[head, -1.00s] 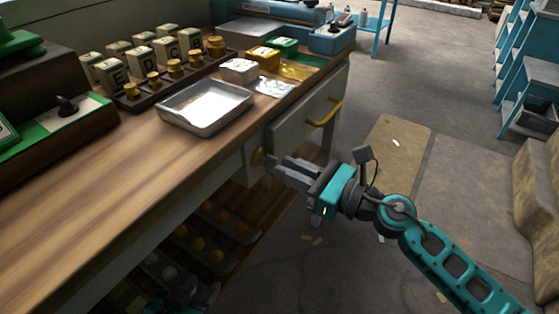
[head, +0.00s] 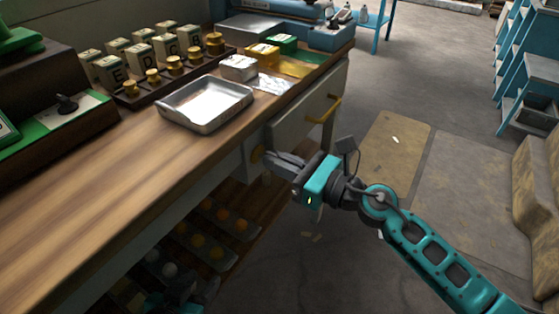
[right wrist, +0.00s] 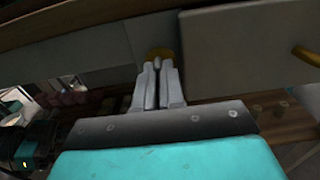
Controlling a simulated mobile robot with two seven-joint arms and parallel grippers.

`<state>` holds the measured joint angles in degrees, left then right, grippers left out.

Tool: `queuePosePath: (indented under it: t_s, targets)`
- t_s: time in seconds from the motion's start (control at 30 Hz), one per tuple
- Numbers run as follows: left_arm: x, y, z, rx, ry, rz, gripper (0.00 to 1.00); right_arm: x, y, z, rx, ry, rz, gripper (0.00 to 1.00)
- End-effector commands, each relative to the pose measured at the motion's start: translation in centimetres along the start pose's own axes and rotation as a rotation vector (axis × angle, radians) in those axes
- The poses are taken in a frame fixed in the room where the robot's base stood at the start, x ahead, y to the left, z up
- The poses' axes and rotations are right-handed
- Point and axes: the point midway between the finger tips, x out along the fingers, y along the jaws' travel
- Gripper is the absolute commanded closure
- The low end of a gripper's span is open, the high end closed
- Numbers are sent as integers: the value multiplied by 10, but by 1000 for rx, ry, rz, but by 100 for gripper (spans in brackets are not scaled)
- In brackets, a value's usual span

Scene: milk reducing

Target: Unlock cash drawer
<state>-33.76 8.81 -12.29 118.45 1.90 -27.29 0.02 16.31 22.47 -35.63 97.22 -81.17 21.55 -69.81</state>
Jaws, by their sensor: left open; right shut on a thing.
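The cash drawer (head: 300,115) is shut under the counter's right end, with a brass handle (head: 325,110) on its front. A round brass lock piece (head: 257,153) sits on the counter front left of the drawer. It also shows in the right wrist view (right wrist: 160,53), just beyond my fingertips. My right gripper (head: 272,159) is at the brass piece, its fingers closed on it; they hide most of its detail. My left gripper (head: 180,292) is low at the bottom left edge, by the shelf under the counter, dark and hard to make out.
A metal tray (head: 205,103), several letter blocks and brass knobs on a dark rack (head: 175,75), and a green-and-wood machine (head: 60,105) stand on the counter. Below is a shelf with several balls (head: 197,241).

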Motion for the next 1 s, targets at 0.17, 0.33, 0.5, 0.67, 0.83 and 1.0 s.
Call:
queuePosePath:
  t_s: [0.17, 0.33, 0.5, 0.67, 0.83, 1.0]
  targets:
    - [-1, 0, -1, 2, -1, 0, 57, 1, 0, 1, 10, -2, 0, 100]
    - [-3, 0, -4, 2, -1, 0, 57, 1, 0, 2, 60, -3, 0, 100]
    - [-7, 0, -10, 2, -1, 0, 57, 1, -1, 3, 163, -2, -1, 100]
    - [-12, 0, -17, 1, -1, 0, 57, 1, -1, 4, 300, -2, -1, 100]
    - [-18, 2, -26, -2, 0, 0, 57, 1, -2, 4, 463, -2, -1, 100]
    - [-22, 1, -29, -7, 6, -7, 57, 1, -2, 3, 625, -2, 0, 100]
